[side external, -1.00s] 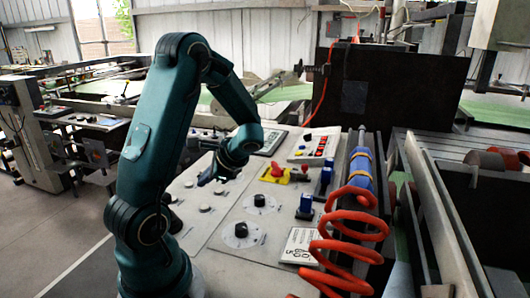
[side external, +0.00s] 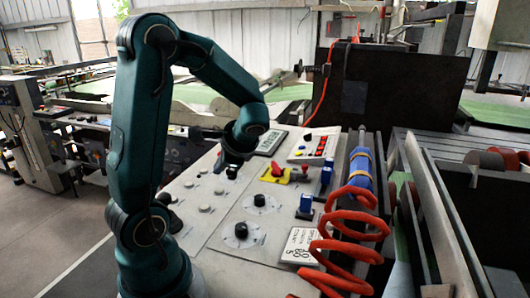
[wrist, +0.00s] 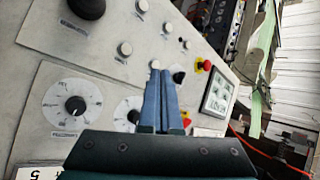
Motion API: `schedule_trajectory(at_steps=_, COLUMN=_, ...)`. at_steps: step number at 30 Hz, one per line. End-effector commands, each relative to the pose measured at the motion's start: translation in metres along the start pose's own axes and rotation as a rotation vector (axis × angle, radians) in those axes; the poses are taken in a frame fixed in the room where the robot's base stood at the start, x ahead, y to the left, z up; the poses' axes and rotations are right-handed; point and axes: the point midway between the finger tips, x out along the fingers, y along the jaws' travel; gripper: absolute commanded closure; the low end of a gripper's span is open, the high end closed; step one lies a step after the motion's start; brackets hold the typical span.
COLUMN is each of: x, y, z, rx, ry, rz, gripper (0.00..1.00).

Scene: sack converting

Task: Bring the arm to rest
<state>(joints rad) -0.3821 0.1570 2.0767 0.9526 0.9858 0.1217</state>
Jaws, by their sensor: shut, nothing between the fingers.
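My gripper (side external: 222,160) hangs above the grey control panel (side external: 195,185) in the side view, bent down from my raised arm. In the wrist view my gripper's two blue fingers (wrist: 160,75) lie together, with nothing between them. The fingertips point across the panel and overlap part of a dial behind them. The side view does not clearly show whether they touch the panel; they appear apart from it.
The panel carries a black dial knob (side external: 241,230), a red switch on a yellow plate (side external: 277,172), blue-based levers (side external: 305,205) and a display (side external: 270,142). A coiled red hose (side external: 345,225) runs along its right side. Open floor (side external: 60,235) lies left.

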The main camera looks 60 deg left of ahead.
Motion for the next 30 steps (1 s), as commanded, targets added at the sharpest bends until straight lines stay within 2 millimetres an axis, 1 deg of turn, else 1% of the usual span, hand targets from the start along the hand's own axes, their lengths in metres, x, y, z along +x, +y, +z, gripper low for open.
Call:
schedule_trajectory(at_steps=1, x=-0.019, y=0.003, z=-0.004, rx=-0.039, ry=0.067, rz=-0.006, gripper=1.0)
schedule_trajectory(at_steps=5, x=-0.059, y=0.023, z=-0.012, rx=-0.135, ry=0.223, rz=0.039, gripper=1.0)
schedule_trajectory(at_steps=6, x=-0.071, y=0.03, z=-0.013, rx=-0.163, ry=0.272, rz=0.06, gripper=1.0)
schedule_trajectory(at_steps=8, x=-0.088, y=0.043, z=-0.015, rx=-0.206, ry=0.346, rz=0.101, gripper=1.0)
schedule_trajectory(at_steps=12, x=-0.128, y=0.077, z=-0.018, rx=-0.298, ry=0.522, rz=0.227, gripper=1.0)
schedule_trajectory(at_steps=15, x=-0.153, y=0.102, z=-0.018, rx=-0.355, ry=0.631, rz=0.339, gripper=1.0)
schedule_trajectory(at_steps=18, x=-0.174, y=0.124, z=-0.016, rx=-0.404, ry=0.709, rz=0.457, gripper=1.0)
schedule_trajectory(at_steps=21, x=-0.187, y=0.141, z=-0.015, rx=-0.449, ry=0.738, rz=0.566, gripper=1.0)
schedule_trajectory(at_steps=24, x=-0.191, y=0.15, z=-0.017, rx=-0.473, ry=0.726, rz=0.627, gripper=1.0)
schedule_trajectory(at_steps=30, x=-0.193, y=0.151, z=-0.018, rx=-0.487, ry=0.726, rz=0.643, gripper=1.0)
